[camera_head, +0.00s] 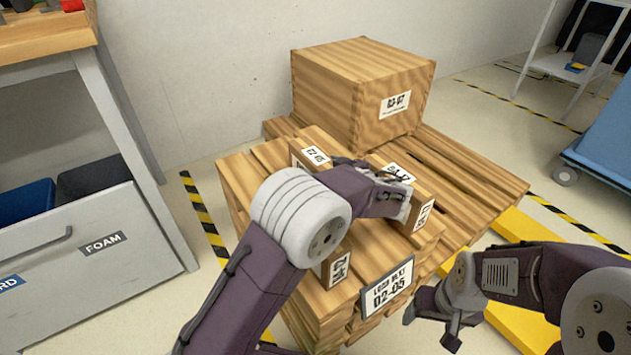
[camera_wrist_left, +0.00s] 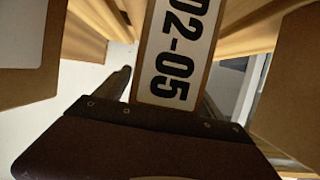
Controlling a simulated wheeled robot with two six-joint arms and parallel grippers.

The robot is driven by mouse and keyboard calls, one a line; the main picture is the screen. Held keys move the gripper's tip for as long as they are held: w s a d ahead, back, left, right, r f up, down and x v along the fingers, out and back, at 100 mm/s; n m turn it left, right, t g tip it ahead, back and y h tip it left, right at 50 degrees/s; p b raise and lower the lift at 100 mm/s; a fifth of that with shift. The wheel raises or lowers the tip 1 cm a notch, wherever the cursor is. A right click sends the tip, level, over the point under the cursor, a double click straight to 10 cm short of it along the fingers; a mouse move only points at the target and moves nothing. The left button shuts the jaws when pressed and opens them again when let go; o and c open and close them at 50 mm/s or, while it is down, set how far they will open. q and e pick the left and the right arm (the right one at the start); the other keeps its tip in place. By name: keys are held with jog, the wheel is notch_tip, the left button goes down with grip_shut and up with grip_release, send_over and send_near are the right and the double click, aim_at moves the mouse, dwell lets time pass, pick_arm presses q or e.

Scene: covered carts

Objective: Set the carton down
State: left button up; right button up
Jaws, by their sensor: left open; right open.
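A wood-patterned carton (camera_head: 428,193) with white labels sits on the stacked pallet load. My left gripper (camera_head: 405,208) is at this carton's near side, partly covering it. In the left wrist view a narrow carton face labelled 02-05 (camera_wrist_left: 172,50) stands between the open fingers of my left gripper (camera_wrist_left: 165,92). The carton's underside is hidden, so I cannot see its full contact with the load. My right gripper (camera_head: 432,318) is open and empty, low at the right, apart from the stack.
Other small cartons stand on the load, one at the back (camera_head: 318,140) and one in front (camera_head: 338,268). A large carton (camera_head: 325,90) stands behind on the slatted pallet (camera_head: 490,185). A grey cabinet (camera_head: 110,255) is left, a blue cart (camera_head: 605,140) right.

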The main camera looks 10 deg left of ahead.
aim_at(309, 149)
pick_arm(q)
jog(key=shift+w+a, duration=0.15)
grip_shut()
jog(key=shift+r, duration=0.1)
notch_tip(309, 149, up, 4)
jog(key=p, duration=0.3)
jog(key=s+d+r+p, duration=0.4)
jog(key=d+r+p, duration=0.2)
jog(key=d, duration=0.5)
jog(key=shift+s+r+p, duration=0.25)
jog(key=shift+r+p, duration=0.1)
jog(key=shift+r, duration=0.1)
